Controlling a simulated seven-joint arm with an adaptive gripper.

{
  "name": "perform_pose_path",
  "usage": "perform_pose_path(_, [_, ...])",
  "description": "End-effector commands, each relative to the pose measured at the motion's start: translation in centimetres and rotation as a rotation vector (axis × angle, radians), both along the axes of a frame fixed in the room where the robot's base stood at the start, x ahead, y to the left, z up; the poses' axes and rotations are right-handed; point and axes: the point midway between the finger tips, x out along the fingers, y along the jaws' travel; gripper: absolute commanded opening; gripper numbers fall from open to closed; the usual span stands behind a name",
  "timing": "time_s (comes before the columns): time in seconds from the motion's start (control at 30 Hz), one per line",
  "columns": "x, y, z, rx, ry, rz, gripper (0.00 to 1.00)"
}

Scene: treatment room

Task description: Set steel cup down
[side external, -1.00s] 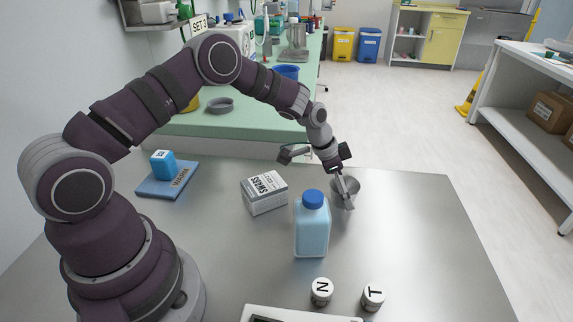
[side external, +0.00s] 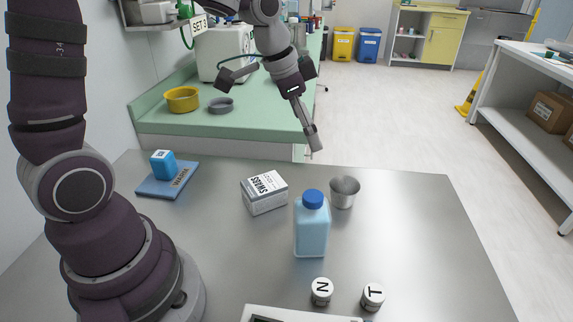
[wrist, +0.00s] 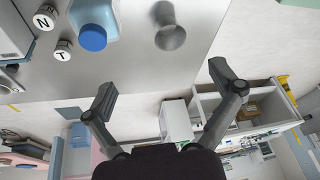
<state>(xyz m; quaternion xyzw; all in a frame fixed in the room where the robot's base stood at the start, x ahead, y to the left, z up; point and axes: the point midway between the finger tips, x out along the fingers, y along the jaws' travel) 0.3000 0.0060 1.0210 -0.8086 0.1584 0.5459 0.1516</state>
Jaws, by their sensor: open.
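The steel cup (side external: 344,192) stands upright on the metal table (side external: 420,235), behind and to the right of the blue-capped bottle (side external: 312,228). It also shows in the wrist view (wrist: 170,37), near the top middle. My gripper (side external: 312,150) is raised above and behind the cup, apart from it and empty. In the wrist view, its two fingers (wrist: 163,82) are spread wide with nothing between them.
A swabs box (side external: 264,192) stands left of the bottle. A blue block (side external: 163,165) sits on a blue pad (side external: 168,185) at the far left. White cylinders marked N (side external: 322,291) and T (side external: 373,296) stand near the front. The table's right side is clear.

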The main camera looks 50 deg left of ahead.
Motion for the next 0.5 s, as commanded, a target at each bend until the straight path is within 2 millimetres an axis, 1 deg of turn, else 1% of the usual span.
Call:
perform_pose_path(0.03, [-1.8, -0.3, 1.5, 0.018, -0.019, 0.046, 0.92])
perform_pose_path(0.13, [-6.0, -0.5, 3.4, 0.018, -0.049, 0.176, 0.92])
perform_pose_path(0.2, [-8.7, -0.5, 3.9, -0.005, -0.072, 0.263, 0.92])
perform_pose_path(0.3, [-11.5, -0.5, 3.8, -0.051, -0.094, 0.358, 0.92])
perform_pose_path(0.4, [-13.1, -0.6, 3.4, -0.085, -0.104, 0.413, 0.92])
perform_pose_path(0.5, [-13.6, -0.6, 3.3, -0.099, -0.106, 0.432, 0.92])
